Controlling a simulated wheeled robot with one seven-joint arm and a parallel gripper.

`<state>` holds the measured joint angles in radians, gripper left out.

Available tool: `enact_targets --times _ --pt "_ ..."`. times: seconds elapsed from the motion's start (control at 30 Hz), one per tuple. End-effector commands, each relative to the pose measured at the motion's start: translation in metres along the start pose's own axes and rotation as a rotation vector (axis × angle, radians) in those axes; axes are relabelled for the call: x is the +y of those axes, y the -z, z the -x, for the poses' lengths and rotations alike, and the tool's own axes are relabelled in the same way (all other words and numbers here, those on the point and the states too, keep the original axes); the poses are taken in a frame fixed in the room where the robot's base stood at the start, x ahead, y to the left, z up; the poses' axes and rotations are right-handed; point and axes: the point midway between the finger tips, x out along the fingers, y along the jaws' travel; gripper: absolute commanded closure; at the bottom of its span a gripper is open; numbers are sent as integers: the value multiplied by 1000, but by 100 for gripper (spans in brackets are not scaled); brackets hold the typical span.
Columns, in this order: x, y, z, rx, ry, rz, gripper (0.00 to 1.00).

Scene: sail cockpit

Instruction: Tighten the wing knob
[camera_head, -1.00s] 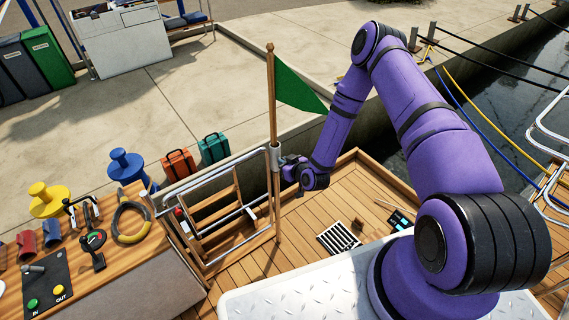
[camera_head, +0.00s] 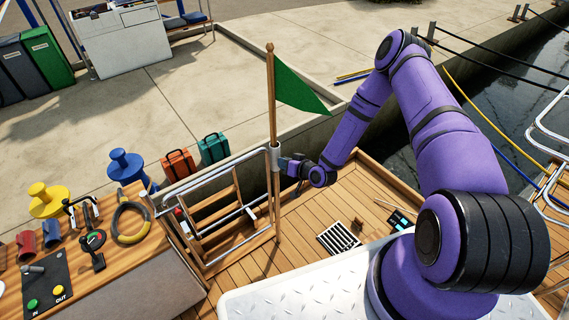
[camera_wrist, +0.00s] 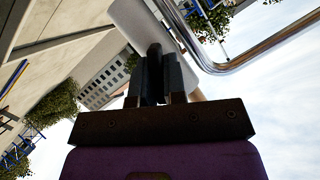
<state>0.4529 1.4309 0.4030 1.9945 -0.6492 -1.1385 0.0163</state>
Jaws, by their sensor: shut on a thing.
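The green flag (camera_head: 298,92) hangs from a wooden pole (camera_head: 271,100) that stands upright in a pale metal socket (camera_head: 275,154) on the stern rail. My gripper (camera_head: 281,163) is at the right side of this socket. In the wrist view, my gripper (camera_wrist: 160,84) has its two dark fingers closed on the dark wing knob (camera_wrist: 154,50). The knob sits against the pale socket (camera_wrist: 138,22). The fingers hide most of the knob, and in the head view it is too small to make out.
The metal rail (camera_wrist: 222,62) bends close by the socket. A wooden boarding gate (camera_head: 222,215) stands left of my gripper. The wooden deck (camera_head: 310,218) below has a grate (camera_head: 338,239). A bench with winches and buttons (camera_head: 60,275) is at left.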

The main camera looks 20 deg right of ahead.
Motion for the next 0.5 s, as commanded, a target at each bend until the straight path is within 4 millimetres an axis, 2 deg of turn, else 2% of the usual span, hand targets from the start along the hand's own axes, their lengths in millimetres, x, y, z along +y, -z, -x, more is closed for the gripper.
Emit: enact_targets --times 0.5 --pt "4 0 0 4 186 -455 100"
